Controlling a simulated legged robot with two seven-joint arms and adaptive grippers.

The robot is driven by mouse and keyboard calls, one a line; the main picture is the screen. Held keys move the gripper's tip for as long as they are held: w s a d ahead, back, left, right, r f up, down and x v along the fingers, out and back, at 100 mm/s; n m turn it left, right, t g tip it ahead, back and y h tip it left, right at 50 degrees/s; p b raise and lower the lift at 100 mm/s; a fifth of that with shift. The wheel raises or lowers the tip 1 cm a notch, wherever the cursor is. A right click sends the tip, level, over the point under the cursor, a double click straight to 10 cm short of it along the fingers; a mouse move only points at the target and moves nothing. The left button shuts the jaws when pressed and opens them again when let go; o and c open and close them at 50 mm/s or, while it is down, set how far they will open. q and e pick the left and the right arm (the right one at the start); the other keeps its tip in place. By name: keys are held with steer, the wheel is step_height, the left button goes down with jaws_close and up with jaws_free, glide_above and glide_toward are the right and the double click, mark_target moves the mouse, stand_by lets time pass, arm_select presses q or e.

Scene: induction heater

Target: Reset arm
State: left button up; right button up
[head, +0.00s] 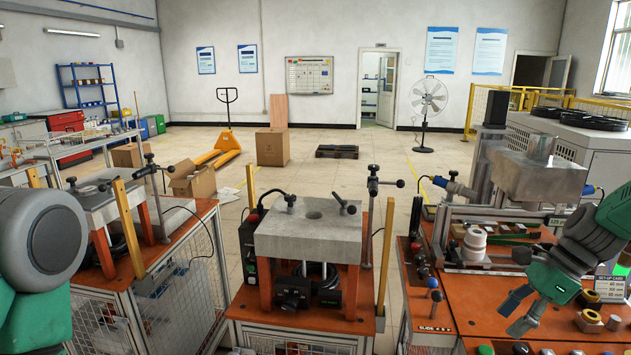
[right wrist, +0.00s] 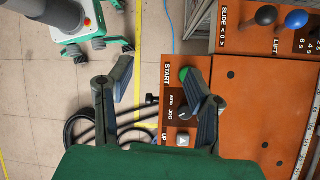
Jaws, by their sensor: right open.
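My right gripper (head: 521,312) is in the head view at the lower right, over the orange workbench (head: 470,310). Its fingers are apart and hold nothing. In the right wrist view the open fingers of the right gripper (right wrist: 158,82) reach over the edge of an orange control panel (right wrist: 235,110). A green button (right wrist: 187,75) marked START is close to the right-hand finger, which partly covers the panel. I cannot tell whether they touch. Part of my left arm shows at the left edge of the head view, but its gripper is out of the picture.
A grey block machine (head: 307,235) stands in the middle with upright rods and yellow posts. Black and blue knobs (right wrist: 296,19) rise from the panel. White ringed parts (head: 474,242) stand on the right bench. Open floor lies behind, with a cardboard box (head: 272,147).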

steer(key=s+a+f+n+g+h, duration=0.1)
steer(key=s+a+f+n+h, duration=0.15)
steer(key=s+f+n, duration=0.6)
steer(key=s+a+f+n+g+h, duration=0.15)
steer(key=s+a+f+n, duration=0.35)
steer(key=f, duration=0.6)
steer(key=s+a+f+n+t+h, duration=0.1)
steer(key=s+a+f+n, duration=0.1)
steer(key=s+n, duration=0.5)
steer(key=s+a+f+n+t+h, duration=0.1)
steer(key=s+a+n, duration=0.1)
steer(key=s, duration=0.8)
arm_select(q)
step_height(320, 180, down, 12)
steer(key=b, duration=1.2)
steer(key=shift+w+f, duration=0.15)
steer(key=shift+w, duration=0.25)
arm_select(e)
steer(key=w+a+f, duration=0.1)
steer(key=w+f, duration=0.2)
steer(key=f, duration=0.8)
steer(key=shift+f+n, duration=0.4)
steer(key=shift+n, duration=0.05)
arm_select(q)
steer(key=shift+a, duration=0.1)
arm_select(e)
steer(key=shift+a, duration=0.1)
